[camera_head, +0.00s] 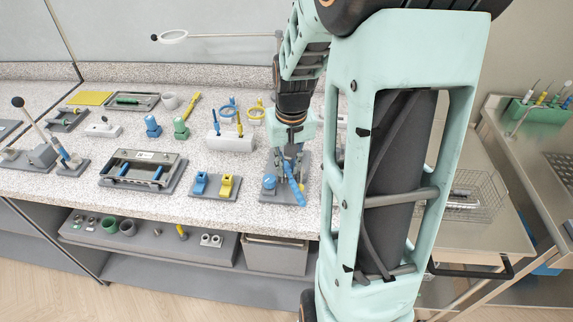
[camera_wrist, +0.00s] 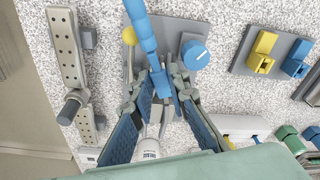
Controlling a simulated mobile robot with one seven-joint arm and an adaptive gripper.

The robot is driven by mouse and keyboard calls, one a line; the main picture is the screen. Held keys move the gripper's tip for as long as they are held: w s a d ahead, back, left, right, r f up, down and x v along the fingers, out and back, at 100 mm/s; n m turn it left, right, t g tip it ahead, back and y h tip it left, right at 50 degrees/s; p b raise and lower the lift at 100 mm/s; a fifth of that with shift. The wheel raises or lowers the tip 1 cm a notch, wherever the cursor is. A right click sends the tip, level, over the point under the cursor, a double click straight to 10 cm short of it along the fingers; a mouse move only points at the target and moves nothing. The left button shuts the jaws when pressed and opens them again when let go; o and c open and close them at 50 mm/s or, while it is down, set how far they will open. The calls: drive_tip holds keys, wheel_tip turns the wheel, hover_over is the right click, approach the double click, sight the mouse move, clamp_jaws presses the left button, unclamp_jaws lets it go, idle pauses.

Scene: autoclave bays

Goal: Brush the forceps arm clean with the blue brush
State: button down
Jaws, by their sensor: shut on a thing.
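The blue brush (camera_wrist: 144,28) is held between the fingertips of my gripper (camera_wrist: 160,82). Its ribbed blue length reaches over a grey plate (camera_wrist: 172,32) in the wrist view. In the head view my gripper (camera_head: 290,150) points down at the counter, and the brush (camera_head: 296,186) slants below it over the same plate. A round blue knob (camera_wrist: 195,55) is fixed on that plate, beside the brush and apart from it. A yellow ball-headed pin (camera_wrist: 129,36) stands on its other side. I cannot make out the forceps arm clearly; my fingers cover part of the plate.
Left of the plate are a stand with blue and yellow clips (camera_head: 216,186), a tray in a grey frame (camera_head: 143,169) and a white block holding ringed tools (camera_head: 229,143). A perforated grey bar (camera_wrist: 66,48) lies close to my gripper. The counter's front edge is near.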

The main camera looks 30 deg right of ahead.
drive_tip(key=shift+s+d, duration=0.1)
drive_tip(key=shift+d, duration=0.25)
drive_tip(key=shift+a, duration=0.7)
drive_tip(key=shift+d, duration=0.7)
drive_tip(key=shift+a, duration=0.65)
drive_tip(key=r+p, duration=0.5)
drive_tip(key=r, duration=0.2)
drive_tip(key=shift+w+r, duration=0.1)
drive_tip(key=shift+w, duration=0.1)
